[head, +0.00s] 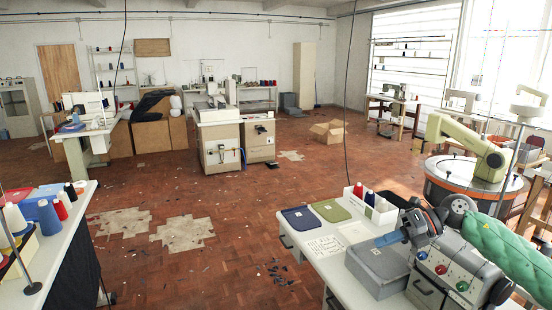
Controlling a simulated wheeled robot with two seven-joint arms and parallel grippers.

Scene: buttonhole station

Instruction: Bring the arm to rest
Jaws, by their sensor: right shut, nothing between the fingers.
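My right gripper (414,238) is at the lower right, dark grey, shut and empty. It shows in front of a grey machine box (455,270) with red, green and blue round knobs, close to the grey bin (377,270) on the white table (310,262). I cannot tell whether it touches either of them. My left gripper is not in view.
The white table also holds a blue folded cloth (299,219), a green one (331,211) and a white box of spools (369,207). Another table with thread cones (48,217) is at the left. The brick-coloured floor (240,215) between them is mostly free.

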